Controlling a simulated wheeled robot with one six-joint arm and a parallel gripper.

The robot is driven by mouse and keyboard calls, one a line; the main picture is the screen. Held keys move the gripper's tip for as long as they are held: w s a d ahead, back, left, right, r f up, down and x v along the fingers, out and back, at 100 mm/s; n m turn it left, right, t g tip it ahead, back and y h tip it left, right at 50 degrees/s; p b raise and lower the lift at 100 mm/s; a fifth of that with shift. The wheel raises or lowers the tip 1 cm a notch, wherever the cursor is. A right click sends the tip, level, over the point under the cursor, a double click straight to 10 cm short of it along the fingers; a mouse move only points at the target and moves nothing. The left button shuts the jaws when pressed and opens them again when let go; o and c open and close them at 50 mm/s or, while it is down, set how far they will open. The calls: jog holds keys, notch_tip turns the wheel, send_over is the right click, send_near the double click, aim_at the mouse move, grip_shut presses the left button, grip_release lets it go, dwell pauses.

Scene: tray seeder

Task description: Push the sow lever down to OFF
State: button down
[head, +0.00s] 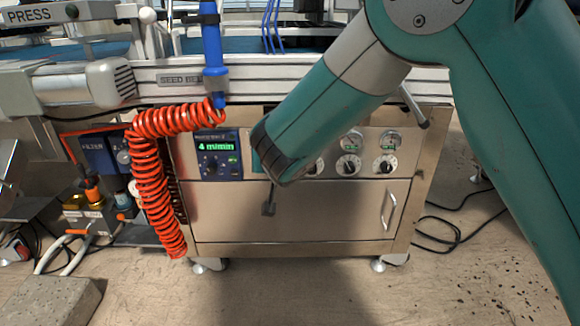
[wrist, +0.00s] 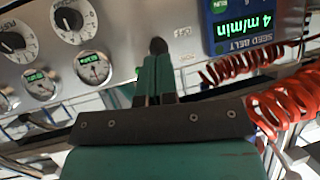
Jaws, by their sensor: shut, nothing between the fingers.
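In the head view, a thin lever with a dark square knob (head: 268,208) hangs below the end of my arm, in front of the steel cabinet; its upper part is hidden by the arm. In the wrist view, which is upside down, a black knob (wrist: 158,46) shows just beyond the fingertips of my gripper (wrist: 155,62). The green fingers are together with nothing between them. The fingers cover the rest of the lever, and I cannot tell whether they touch it. My fingers are hidden in the head view. Lettering beside the lever is too small to read.
A blue seed belt display (head: 219,154) reading 4 m/min is left of my arm. Dials (head: 348,165) and gauges are to its right. A red coiled hose (head: 150,180) hangs at the left. A door handle (head: 390,210) sticks out at lower right.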

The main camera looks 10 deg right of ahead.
jog(key=shift+p, duration=0.85)
jog(key=shift+r, duration=0.1)
jog(key=shift+r+p, duration=0.55)
jog(key=shift+r, duration=0.15)
jog(key=s+r+p, duration=0.1)
jog(key=s+r, duration=0.1)
jog(key=s, duration=1.1)
jog(key=shift+s+d+r+p, duration=0.3)
